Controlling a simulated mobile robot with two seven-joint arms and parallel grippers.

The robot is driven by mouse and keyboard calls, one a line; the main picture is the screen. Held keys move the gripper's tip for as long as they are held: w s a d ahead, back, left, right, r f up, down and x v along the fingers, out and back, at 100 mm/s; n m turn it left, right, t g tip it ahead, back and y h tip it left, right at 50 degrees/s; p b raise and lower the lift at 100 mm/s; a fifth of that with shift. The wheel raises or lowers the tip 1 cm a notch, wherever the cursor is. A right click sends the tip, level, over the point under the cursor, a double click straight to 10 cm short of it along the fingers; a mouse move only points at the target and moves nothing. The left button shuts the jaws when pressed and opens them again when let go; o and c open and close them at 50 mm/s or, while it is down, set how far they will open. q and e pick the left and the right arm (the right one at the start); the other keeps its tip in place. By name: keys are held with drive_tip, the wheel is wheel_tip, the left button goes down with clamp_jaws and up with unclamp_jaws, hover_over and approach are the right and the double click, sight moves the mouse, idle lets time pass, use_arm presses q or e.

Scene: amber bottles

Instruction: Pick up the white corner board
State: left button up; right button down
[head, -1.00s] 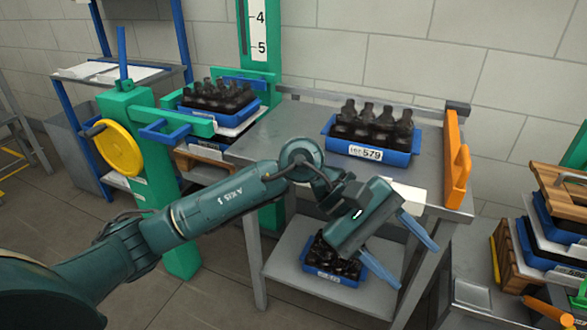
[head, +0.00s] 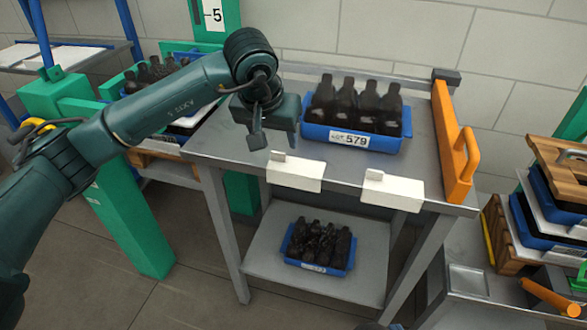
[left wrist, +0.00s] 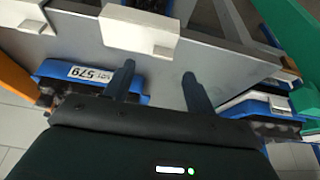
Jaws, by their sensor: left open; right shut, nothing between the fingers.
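Two white corner boards hang on the front edge of the grey table: a left one (head: 294,175) and a right one (head: 393,190), each with a small raised tab. In the left wrist view the left board (left wrist: 138,34) lies just beyond my fingertips, and part of the right board (left wrist: 28,14) shows at the upper left. My left gripper (head: 275,139) is open and empty above the tabletop, behind the left board and apart from it, fingers pointing down. It also shows in the left wrist view (left wrist: 158,73). My right gripper is not in view.
A blue crate of dark bottles (head: 352,137), labelled 579, stands on the table (head: 225,140) close to the gripper's right. An orange handled panel (head: 452,145) stands at the table's right end. Another bottle crate (head: 318,247) is on the lower shelf. Green posts (head: 125,220) stand left.

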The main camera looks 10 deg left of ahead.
sight(278, 153)
use_arm(q)
drive_tip(key=p+x, duration=0.1)
drive_tip(key=x, duration=0.5)
drive_tip(key=shift+w+a+f, duration=0.1)
drive_tip(key=shift+a+f, duration=0.1)
drive_tip(key=c, duration=1)
